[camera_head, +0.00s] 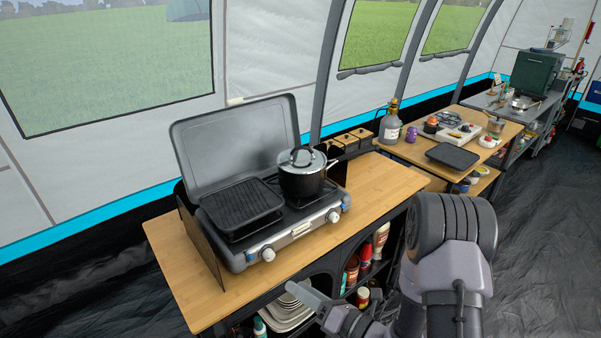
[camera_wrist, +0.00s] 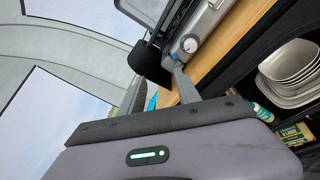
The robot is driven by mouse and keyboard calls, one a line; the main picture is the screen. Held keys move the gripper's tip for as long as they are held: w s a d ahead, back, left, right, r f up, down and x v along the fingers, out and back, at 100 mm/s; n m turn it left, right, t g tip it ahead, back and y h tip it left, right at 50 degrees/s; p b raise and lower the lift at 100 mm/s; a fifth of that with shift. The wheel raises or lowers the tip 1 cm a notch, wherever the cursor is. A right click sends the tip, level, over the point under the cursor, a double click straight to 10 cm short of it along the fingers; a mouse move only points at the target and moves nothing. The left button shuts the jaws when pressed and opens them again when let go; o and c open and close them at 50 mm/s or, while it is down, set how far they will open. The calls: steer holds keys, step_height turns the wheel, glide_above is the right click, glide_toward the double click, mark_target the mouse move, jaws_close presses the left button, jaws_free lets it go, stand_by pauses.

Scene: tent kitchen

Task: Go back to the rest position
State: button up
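My gripper (camera_head: 300,292) hangs low in front of the wooden stove counter (camera_head: 385,185), near the front edge and the shelf of plates. In the wrist view my gripper (camera_wrist: 158,76) shows two grey fingers standing apart with nothing between them. It is open and empty. The fingers point toward the stove side, and the counter's front edge shows just beyond them. The thick dark arm joint and the grey link at the lower right are mine. No other object belongs to this task.
A camping stove (camera_head: 290,234) with its lid up carries a griddle (camera_head: 240,207) and a lidded pot (camera_head: 302,180). Plates (camera_head: 286,314) and bottles (camera_head: 380,240) fill the shelves below. A second table (camera_head: 415,153) stands at the back. Dark floor (camera_head: 550,230) at right is clear.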

steer(key=s+a+r+n+g, duration=0.3)
steer(key=s+r+n+g, duration=0.35)
steer(key=s+n, duration=0.2)
steer(key=s+a+r+n+g, duration=0.45)
steer(key=s+r+n, duration=0.3)
steer(key=n, duration=0.25)
steer(key=s+d+r+n+t+h, duration=0.2)
steer(key=d+n+h, duration=0.3)
steer(key=d, duration=0.3)
steer(key=s+d+r+n+t+h+b, duration=0.1)
steer(key=s+d+r+n+t+h, duration=0.1)
steer(key=d+n+h, duration=0.4)
steer(key=shift+s+d+r+n+t, duration=0.35)
steer(key=shift+s+d+n+t, duration=0.25)
steer(key=shift+s+d+n, duration=0.3)
